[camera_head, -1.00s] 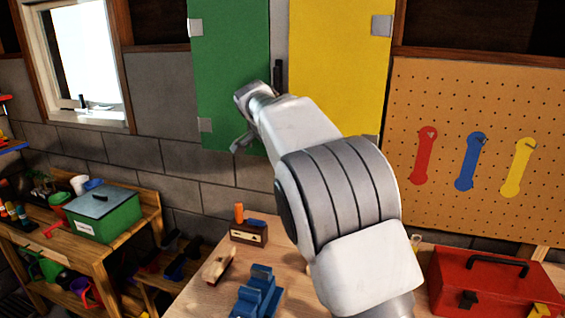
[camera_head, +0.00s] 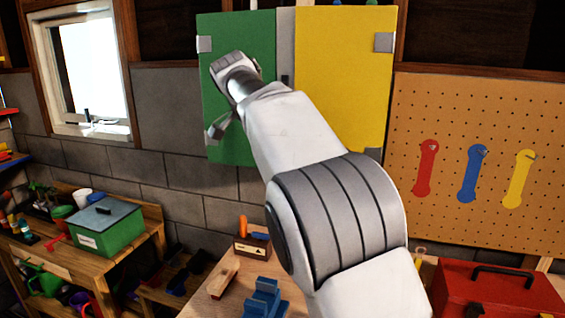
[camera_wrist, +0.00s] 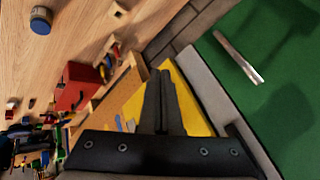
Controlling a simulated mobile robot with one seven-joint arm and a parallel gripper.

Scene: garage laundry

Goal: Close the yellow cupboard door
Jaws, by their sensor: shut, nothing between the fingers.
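The yellow cupboard door (camera_head: 345,75) is the right-hand panel of the wall cupboard in the head view, with a metal hinge at its right edge. It looks nearly flat to the front; I cannot tell whether a small gap remains. The green door (camera_head: 237,40) is to its left, across a grey strip. My wrist is in front of the green door, and my arm covers the yellow door's lower left. In the wrist view my gripper (camera_wrist: 162,92) is shut and empty, with yellow surface (camera_wrist: 190,105) behind its fingers. Contact is unclear. A silver handle (camera_wrist: 238,57) shows on green at the right.
A pegboard (camera_head: 480,110) with red, blue and yellow tools hangs right of the cupboard. Below are a workbench with a blue vise-like object (camera_head: 264,298) and a red toolbox (camera_head: 497,292). A green box (camera_head: 105,227) stands on a left bench. Space before the pegboard is clear.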

